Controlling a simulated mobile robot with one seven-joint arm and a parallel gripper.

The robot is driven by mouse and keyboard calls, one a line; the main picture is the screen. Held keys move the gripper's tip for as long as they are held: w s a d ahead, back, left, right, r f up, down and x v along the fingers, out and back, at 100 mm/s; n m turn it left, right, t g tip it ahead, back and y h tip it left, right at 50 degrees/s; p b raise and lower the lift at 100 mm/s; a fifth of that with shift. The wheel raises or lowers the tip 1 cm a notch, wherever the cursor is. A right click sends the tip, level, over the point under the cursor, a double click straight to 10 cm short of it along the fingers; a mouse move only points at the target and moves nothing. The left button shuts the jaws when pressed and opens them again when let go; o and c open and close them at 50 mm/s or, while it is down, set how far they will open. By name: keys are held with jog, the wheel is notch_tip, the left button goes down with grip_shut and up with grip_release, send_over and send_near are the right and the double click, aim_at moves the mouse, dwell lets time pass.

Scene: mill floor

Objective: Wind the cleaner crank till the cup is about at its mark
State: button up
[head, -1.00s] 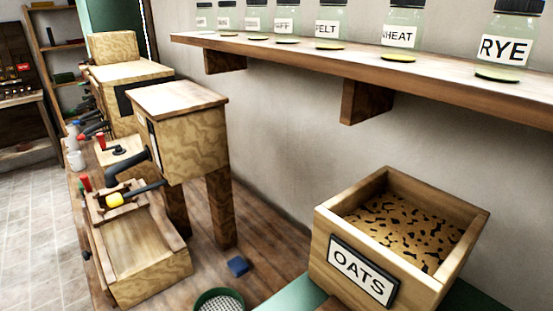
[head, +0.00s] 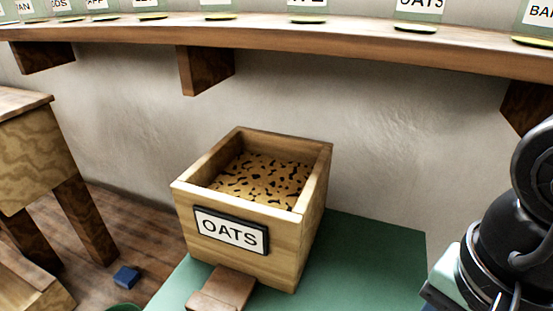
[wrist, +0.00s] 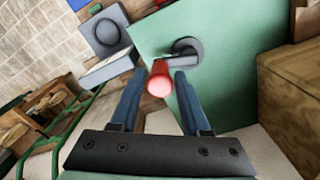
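A red crank handle (wrist: 159,80) on a dark crank arm (wrist: 185,50) stands out from a green panel (wrist: 222,60) in the wrist view. My gripper (wrist: 158,78) has its two blue fingers apart, one on each side of the red handle near the tips. A gap shows beside the handle, so the fingers do not look closed on it. I cannot make out the cup or its mark in either view. In the head view the gripper and crank are out of sight.
A wooden box of grain labelled OATS (head: 215,250) stands on a green top (head: 365,262), with a brown wooden block (head: 222,290) in front. A blue block (head: 126,277) lies on the wood at left. A long shelf (head: 300,45) runs above. A wooden box (wrist: 290,85) is right of the gripper.

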jog(key=o, duration=0.4)
jog(key=shift+c, duration=0.2)
jog(key=shift+r+p, duration=2.75)
jog(key=shift+r, duration=1.8)
